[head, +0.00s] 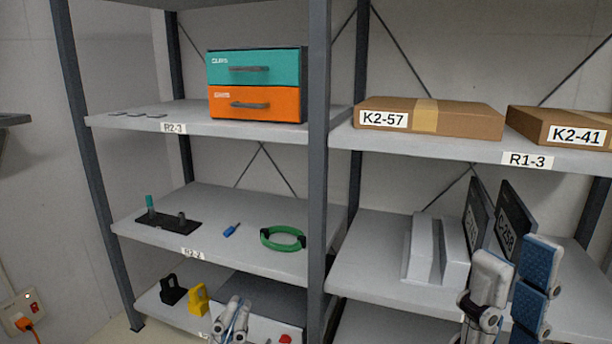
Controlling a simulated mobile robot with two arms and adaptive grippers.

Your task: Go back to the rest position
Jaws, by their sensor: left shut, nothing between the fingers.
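My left gripper (238,302) is at the bottom of the head view, in front of the lowest left shelf. Its grey fingers are shut with nothing between them. My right gripper (516,250) is at the lower right, in front of the middle right shelf. Its grey finger and its blue-padded finger stand apart, so it looks open. Two dark upright panels (512,222) stand just behind it, one labelled C-288 or similar. Its fingers partly cover the nearer panel; contact cannot be told.
White blocks (421,250) stand left of my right gripper. Drawers (256,85) and cardboard boxes (430,115) sit above. A dark post (318,180) divides the shelves.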

